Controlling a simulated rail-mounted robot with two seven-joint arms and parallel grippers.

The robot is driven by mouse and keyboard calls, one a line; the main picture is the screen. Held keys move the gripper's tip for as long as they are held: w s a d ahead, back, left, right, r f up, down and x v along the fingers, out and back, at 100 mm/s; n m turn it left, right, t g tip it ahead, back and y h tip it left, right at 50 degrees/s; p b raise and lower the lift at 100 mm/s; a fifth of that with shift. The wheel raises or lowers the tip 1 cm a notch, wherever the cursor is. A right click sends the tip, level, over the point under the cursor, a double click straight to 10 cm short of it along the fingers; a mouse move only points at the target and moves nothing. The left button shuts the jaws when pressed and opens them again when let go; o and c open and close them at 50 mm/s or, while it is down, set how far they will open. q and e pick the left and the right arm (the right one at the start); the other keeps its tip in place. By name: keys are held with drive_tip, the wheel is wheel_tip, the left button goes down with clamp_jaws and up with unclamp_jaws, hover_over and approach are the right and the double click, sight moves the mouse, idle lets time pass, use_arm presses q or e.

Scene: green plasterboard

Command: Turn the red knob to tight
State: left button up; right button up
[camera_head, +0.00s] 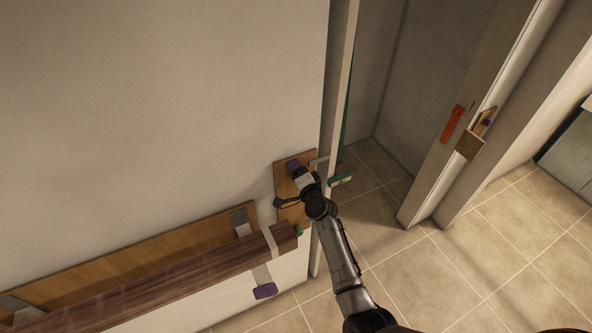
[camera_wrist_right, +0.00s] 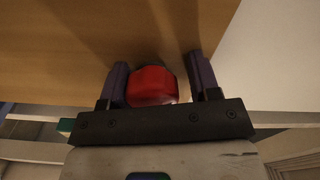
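The red knob (camera_wrist_right: 150,86) sits against a wooden board (camera_wrist_right: 60,45) in the right wrist view. My right gripper (camera_wrist_right: 161,78) has its two purple fingers on either side of the knob. The left finger is close to or touching the knob, and a gap shows between the knob and the right finger. In the head view my right gripper (camera_head: 294,167) is at the small wooden board (camera_head: 291,214) on the wall, and it hides the knob there. No tight mark is readable. My left gripper is not in view.
A dark wooden beam (camera_head: 180,287) runs along the wall at lower left, with a purple-ended part (camera_head: 264,291) hanging below it. A doorway with tiled floor (camera_head: 480,280) is to the right. An orange handle (camera_head: 452,124) is on the far frame.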

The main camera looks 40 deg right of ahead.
drive_tip(key=shift+o, duration=0.6)
drive_tip(key=shift+f, duration=0.1)
drive_tip(key=shift+o, duration=0.3)
drive_tip(key=shift+s+f, duration=0.2)
drive_tip(key=shift+s, duration=0.05)
drive_tip(key=shift+s, duration=0.25)
drive_tip(key=b+v, duration=0.1)
drive_tip(key=v, duration=1.2)
drive_tip(key=shift+s+a+r, duration=0.1)
drive_tip(key=shift+a, duration=0.05)
